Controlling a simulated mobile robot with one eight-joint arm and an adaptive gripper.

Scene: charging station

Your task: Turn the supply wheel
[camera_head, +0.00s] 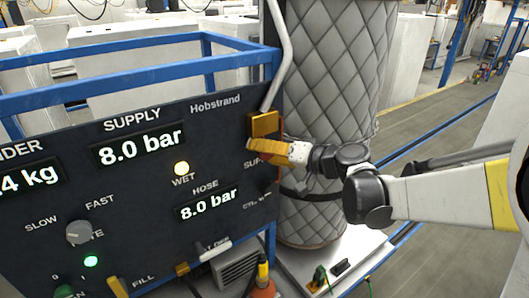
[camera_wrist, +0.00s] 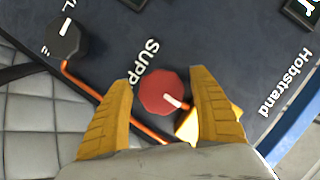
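The supply wheel is a small red, many-sided knob (camera_wrist: 160,93) with a pale mark, on the dark panel (camera_wrist: 250,55) beside the partly covered label "SUPP". My gripper (camera_wrist: 161,77) has its two yellow fingers apart, one on each side of the wheel in the wrist view. Gaps show between wheel and fingers there; I cannot tell how far the fingertips are from the panel. In the head view my gripper (camera_head: 268,152) is at the panel's right edge and hides most of the wheel. The supply display (camera_head: 139,148) reads 8.0 bar.
A black knob (camera_wrist: 66,40) sits near the wheel, joined by an orange line. A brass block (camera_head: 264,123) is just above my gripper. The hose display (camera_head: 208,204) reads 8.0 bar. A quilted grey cylinder (camera_head: 335,75) stands behind.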

